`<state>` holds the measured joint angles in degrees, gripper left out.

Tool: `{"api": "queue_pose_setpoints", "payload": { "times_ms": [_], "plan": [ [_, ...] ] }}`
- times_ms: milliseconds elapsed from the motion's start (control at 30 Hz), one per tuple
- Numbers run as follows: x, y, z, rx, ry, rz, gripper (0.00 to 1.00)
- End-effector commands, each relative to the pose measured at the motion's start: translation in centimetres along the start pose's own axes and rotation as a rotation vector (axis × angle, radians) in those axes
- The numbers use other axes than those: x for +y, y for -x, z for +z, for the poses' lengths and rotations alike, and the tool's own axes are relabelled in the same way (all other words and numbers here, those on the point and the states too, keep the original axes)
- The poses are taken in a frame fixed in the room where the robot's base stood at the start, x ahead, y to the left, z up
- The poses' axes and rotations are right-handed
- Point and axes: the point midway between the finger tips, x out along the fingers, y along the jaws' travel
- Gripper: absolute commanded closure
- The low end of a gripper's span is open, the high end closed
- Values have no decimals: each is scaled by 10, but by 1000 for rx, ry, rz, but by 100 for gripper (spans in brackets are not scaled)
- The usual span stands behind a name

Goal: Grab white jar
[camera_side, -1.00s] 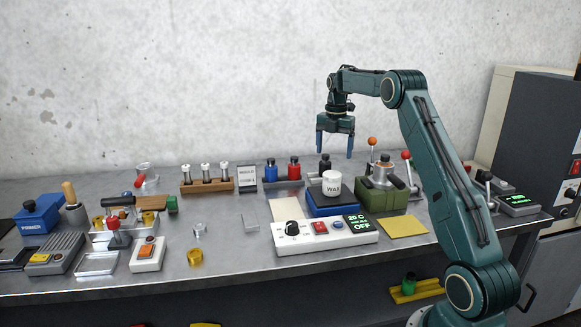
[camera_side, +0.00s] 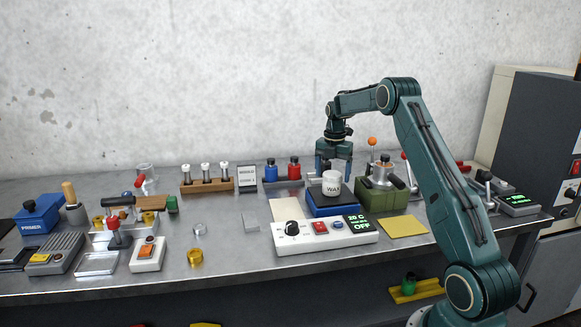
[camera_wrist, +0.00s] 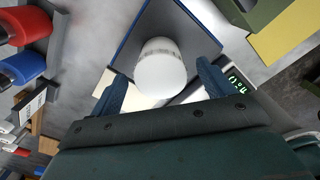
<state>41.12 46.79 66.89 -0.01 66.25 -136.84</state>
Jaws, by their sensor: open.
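The white jar (camera_side: 332,184), marked "WAX", stands upright on a blue-edged heater plate (camera_side: 331,208) in the side view. In the wrist view the jar (camera_wrist: 160,68) is seen from above, ahead of and between the two blue fingers. My gripper (camera_side: 334,174) is open and points down, with its fingertips at about the height of the jar's top. In the wrist view my gripper (camera_wrist: 163,86) has a finger on each side of the jar, with gaps visible. I cannot tell how far the fingers reach down beside it.
A green device (camera_side: 381,197) with levers stands close to the right. A control box (camera_side: 325,235) reading "OFF" sits in front. Red (camera_side: 294,168) and blue (camera_side: 271,170) bottles stand behind left.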

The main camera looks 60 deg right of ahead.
Motion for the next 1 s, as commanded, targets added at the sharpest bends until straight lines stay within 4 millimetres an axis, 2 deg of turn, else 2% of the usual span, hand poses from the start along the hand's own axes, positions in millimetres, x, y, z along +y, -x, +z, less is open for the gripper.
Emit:
{"api": "queue_pose_setpoints", "payload": {
  "times_ms": [300,400,967,1000],
  "plan": [
    [-1,-36,-2,4,0,-3,19],
    [0,-42,-1,3,-1,-1,19],
    [0,-45,-1,2,-1,0,19],
    [0,-45,-1,2,0,0,27]
  ]
}}
